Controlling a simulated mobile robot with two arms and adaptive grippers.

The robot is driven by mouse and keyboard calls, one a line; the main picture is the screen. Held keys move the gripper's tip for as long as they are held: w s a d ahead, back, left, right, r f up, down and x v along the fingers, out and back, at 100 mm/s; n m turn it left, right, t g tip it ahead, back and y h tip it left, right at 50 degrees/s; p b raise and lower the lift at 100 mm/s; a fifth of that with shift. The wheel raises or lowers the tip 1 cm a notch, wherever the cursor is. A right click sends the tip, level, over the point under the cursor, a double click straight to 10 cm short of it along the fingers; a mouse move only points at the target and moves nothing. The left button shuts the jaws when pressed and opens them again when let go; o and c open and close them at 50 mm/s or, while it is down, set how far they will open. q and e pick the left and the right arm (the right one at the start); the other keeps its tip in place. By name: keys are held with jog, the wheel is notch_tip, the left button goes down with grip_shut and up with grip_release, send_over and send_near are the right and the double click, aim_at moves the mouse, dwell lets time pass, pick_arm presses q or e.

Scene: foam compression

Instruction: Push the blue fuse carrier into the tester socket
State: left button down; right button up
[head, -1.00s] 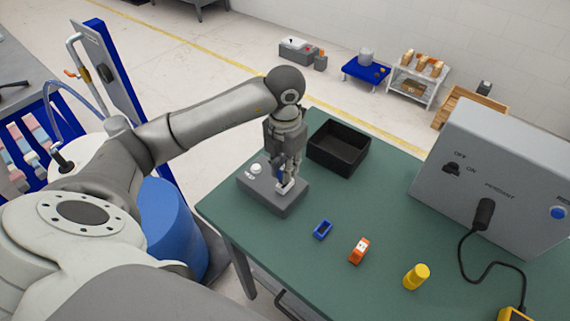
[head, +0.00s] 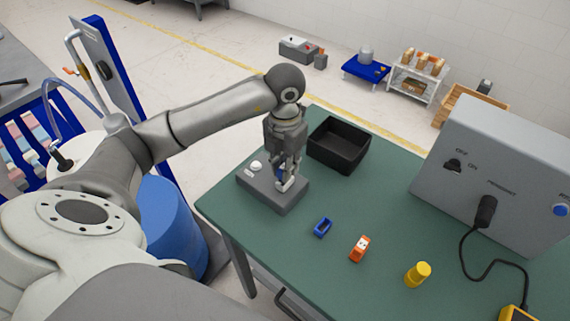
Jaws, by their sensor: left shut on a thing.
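The grey tester (head: 262,189) is a low box on the near left part of the green table, with a white round knob (head: 256,166) on top. My left gripper (head: 284,184) points down over the right part of the tester and is shut on a small blue piece (head: 279,172), which looks like the blue fuse carrier. Only a sliver of it shows between the fingers. The fingers hide the socket, so I cannot tell how deep the carrier sits. My right gripper is out of view.
A hollow blue block (head: 322,227), an orange block (head: 359,248) and a yellow cylinder (head: 417,275) stand on the green table (head: 390,205). A black bin (head: 338,145) stands behind the tester. A large grey cabinet (head: 500,175) with a black cable stands at right.

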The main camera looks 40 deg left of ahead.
pick_arm(q)
jog(key=shift+f+b, duration=1.05)
jog(key=shift+f, duration=0.15)
dwell(0.3)
jog(key=c, duration=1.3)
grip_release()
jog(key=shift+r, duration=0.1)
jog(key=shift+r+p, duration=1.85)
jog(key=shift+r, duration=1.05)
jog(key=shift+r, duration=0.1)
notch_tip(320, 180, up, 12)
jog(key=shift+f, duration=0.1)
